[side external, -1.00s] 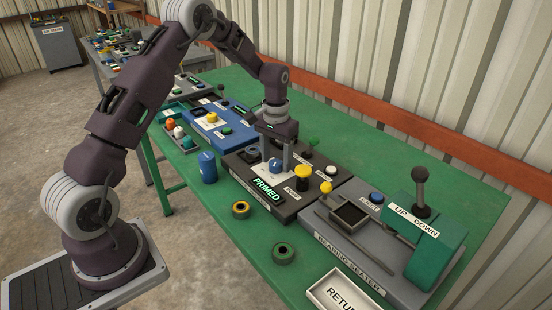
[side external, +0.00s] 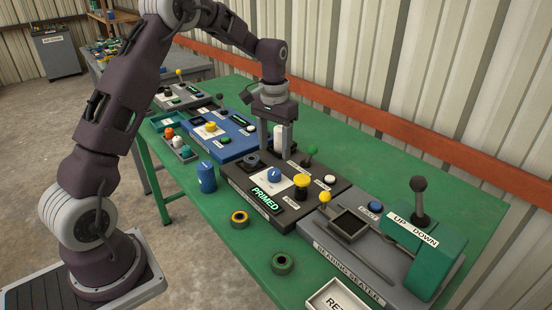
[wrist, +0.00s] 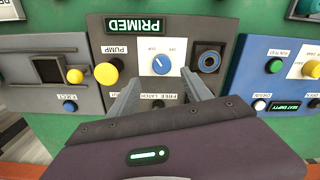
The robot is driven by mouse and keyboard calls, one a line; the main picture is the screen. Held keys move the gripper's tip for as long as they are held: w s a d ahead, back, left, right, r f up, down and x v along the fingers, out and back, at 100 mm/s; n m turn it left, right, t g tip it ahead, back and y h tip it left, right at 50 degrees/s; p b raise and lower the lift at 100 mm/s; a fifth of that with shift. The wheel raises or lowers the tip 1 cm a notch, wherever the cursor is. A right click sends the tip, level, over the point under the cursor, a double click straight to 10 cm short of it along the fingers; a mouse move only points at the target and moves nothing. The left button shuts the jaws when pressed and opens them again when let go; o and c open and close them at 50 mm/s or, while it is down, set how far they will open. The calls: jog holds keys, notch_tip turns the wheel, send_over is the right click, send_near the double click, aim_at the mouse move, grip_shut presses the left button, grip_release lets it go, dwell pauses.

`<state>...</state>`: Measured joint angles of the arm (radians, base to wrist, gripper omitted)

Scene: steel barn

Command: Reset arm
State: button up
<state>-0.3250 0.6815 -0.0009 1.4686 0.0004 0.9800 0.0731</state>
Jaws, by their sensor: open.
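My gripper (side external: 273,146) is open and empty, above the back of a dark panel (side external: 240,183). Its fingers also show in the wrist view (wrist: 163,88), spread apart below the blue dial. The blue dial (side external: 273,175) sits on a white plate and also shows in the wrist view (wrist: 161,65); the fingers are clear of it. The panel's display (side external: 268,198) reads PRIMED in green. A yellow pump button (side external: 302,182) stands right of the dial. The wrist partly hides the free latch label in the wrist view.
A bearing seater (side external: 375,255) with a green up-down lever housing stands right. A blue panel (side external: 224,143) stands left. A blue cylinder (side external: 206,177) and two rings (side external: 240,218) (side external: 282,263) lie on the green table. The table's back is clear; a red rail runs behind.

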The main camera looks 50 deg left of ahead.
jog(key=s+d+r+m+t, duration=0.1)
jog(key=s+d+r, duration=0.3)
jog(key=s+r, duration=0.25)
jog(key=s+d+r+t, duration=0.1)
jog(key=s+d+r, duration=0.4)
jog(key=r, duration=0.2)
jog(key=s+d+m+t, duration=0.1)
jog(key=s+d, duration=0.1)
jog(key=s, duration=0.7)
jog(key=s+d+t, duration=0.2)
jog(key=s+d, duration=0.1)
jog(key=s, duration=0.6)
jog(key=shift+s+d+r+m, duration=0.25)
jog(key=shift+d+r+m, duration=0.1)
jog(key=shift+m, duration=0.05)
